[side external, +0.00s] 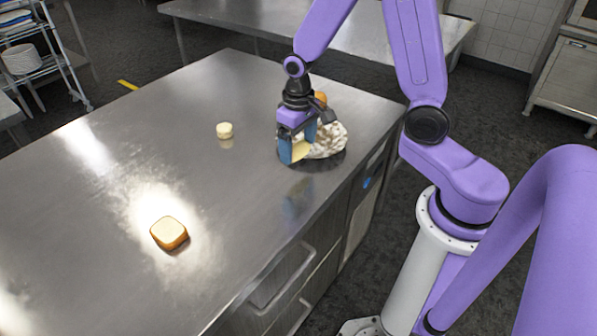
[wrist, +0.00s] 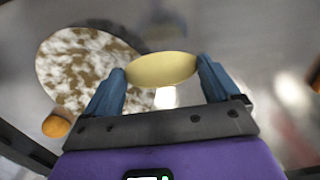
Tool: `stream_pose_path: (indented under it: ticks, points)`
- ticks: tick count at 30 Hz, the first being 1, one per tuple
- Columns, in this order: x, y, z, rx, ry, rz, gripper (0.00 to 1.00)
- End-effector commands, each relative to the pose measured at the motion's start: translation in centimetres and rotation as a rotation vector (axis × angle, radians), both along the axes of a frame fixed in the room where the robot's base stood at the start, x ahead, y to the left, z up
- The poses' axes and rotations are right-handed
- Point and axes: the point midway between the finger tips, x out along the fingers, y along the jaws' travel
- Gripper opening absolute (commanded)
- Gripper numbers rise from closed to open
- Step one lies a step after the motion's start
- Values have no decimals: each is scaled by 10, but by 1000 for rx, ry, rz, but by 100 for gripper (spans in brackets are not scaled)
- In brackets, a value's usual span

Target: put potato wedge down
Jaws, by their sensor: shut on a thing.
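The potato wedge (wrist: 162,69) is pale yellow and lies between the two blue fingertips of my gripper (wrist: 163,80) in the wrist view. My gripper is shut on it. In the side view my gripper (side external: 297,148) is near the table's right edge, just in front of a round brown-and-white mottled thing. The wedge (side external: 300,150) shows there as a pale yellow patch between the fingers. I cannot tell whether the wedge touches the table.
The mottled round thing (side external: 328,141) also shows in the wrist view (wrist: 85,65), with an orange-brown item (wrist: 56,126) beside it. A small pale round piece (side external: 224,130) and a bread-like block (side external: 169,233) lie on the steel table (side external: 100,200). The table's left and middle are mostly clear.

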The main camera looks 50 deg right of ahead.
Motion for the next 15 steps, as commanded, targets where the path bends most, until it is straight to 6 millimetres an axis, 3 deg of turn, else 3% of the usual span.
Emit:
stream_pose_path:
  ticks: [9, 15]
  points:
    - [0, 2, 2, 0, -1, 1, 60]
    - [-6, 29, 27, 2, -7, 7, 60]
